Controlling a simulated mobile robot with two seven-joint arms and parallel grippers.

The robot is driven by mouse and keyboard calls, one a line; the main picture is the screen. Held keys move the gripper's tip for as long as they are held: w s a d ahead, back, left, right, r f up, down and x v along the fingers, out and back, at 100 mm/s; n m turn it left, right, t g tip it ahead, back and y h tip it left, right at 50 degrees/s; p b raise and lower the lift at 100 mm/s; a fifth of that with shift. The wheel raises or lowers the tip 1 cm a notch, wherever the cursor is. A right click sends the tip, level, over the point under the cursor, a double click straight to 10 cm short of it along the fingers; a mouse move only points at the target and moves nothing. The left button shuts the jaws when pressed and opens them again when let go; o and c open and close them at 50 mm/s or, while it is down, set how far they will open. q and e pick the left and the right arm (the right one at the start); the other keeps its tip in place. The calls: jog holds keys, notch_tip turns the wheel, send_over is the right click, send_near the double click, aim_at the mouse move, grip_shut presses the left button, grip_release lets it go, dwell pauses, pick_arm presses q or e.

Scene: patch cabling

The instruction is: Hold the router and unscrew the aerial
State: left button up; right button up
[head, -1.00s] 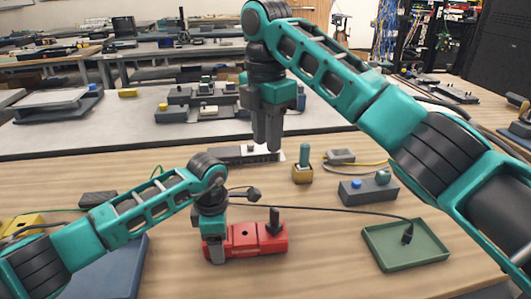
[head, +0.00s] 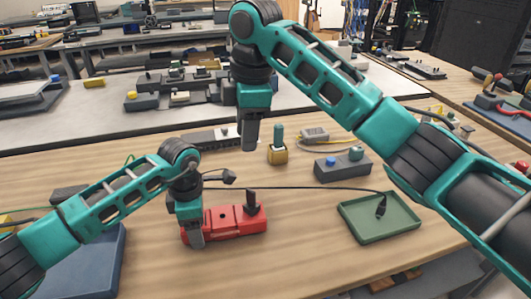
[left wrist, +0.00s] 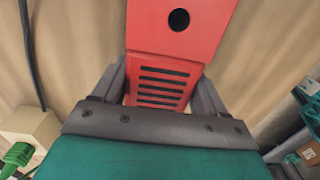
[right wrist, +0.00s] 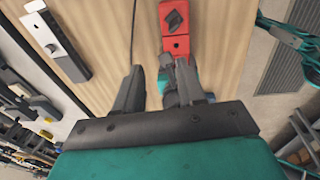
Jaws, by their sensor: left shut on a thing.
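The red router (head: 232,222) lies on the wooden table in the head view. The black aerial (head: 251,201) stands upright on its right end; from above it shows in the right wrist view (right wrist: 174,18). My left gripper (head: 196,238) is shut on the router's left end, and the left wrist view shows the slotted red end (left wrist: 160,82) between its fingers. My right gripper (head: 249,140) points down above and behind the router, apart from the aerial. Its fingers are spread with nothing between them in the right wrist view (right wrist: 158,85).
A green tray (head: 348,213) with a black cable plug (head: 381,206) lies to the right. A dark cable runs behind the router. A yellow block with a teal peg (head: 279,150) and a grey box with knobs (head: 343,167) stand behind. A blue mat (head: 98,265) lies left.

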aim_at(252, 191)
jog(key=s+d+f+m+t+y, duration=0.25)
jog(key=s+f+m, duration=0.2)
jog(key=m, duration=0.65)
jog(key=shift+h, duration=0.35)
jog(key=x, duration=1.1)
jog(key=shift+d+f, duration=0.2)
grip_shut()
jog(key=c, duration=0.5)
grip_release()
jog(key=shift+c, duration=0.2)
grip_shut()
